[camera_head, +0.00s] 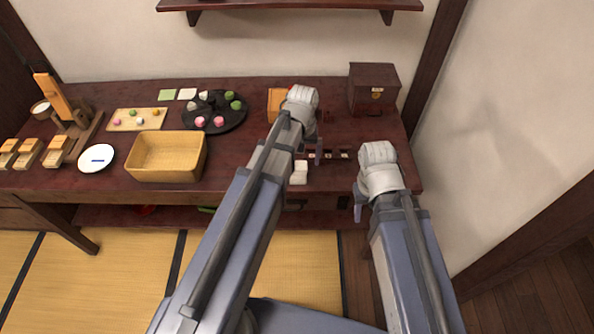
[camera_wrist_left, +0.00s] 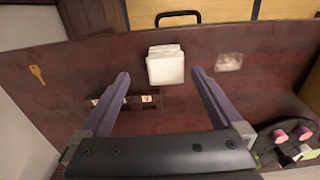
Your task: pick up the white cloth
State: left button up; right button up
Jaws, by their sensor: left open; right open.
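The white cloth (camera_head: 299,172) is a small folded square lying near the front edge of the dark red table (camera_head: 240,150). It also shows in the left wrist view (camera_wrist_left: 166,68), flat on the table just beyond and between my left fingertips. My left gripper (camera_wrist_left: 160,76) is open and empty, pointing down above the table, apart from the cloth. In the head view my left gripper (camera_head: 312,152) is partly hidden by its own wrist, just beside the cloth. My right gripper (camera_head: 361,200) is open near the table's front right edge, right of the cloth.
A dark slotted holder (camera_wrist_left: 128,101) lies next to the cloth. A key (camera_wrist_left: 37,75) and a faint pale square (camera_wrist_left: 229,62) lie on the table.

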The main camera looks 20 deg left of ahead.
aim_at(298, 171)
pick_arm(q)
jog(key=shift+w+a, duration=0.2)
jog(key=shift+a, duration=0.05)
jog(key=shift+f+b, duration=1.4)
jog(key=f+b, duration=0.5)
jog(key=shift+a+f, duration=0.1)
jog(key=shift+a, duration=0.2)
jog(key=c, duration=1.5)
jog(key=shift+r, duration=0.25)
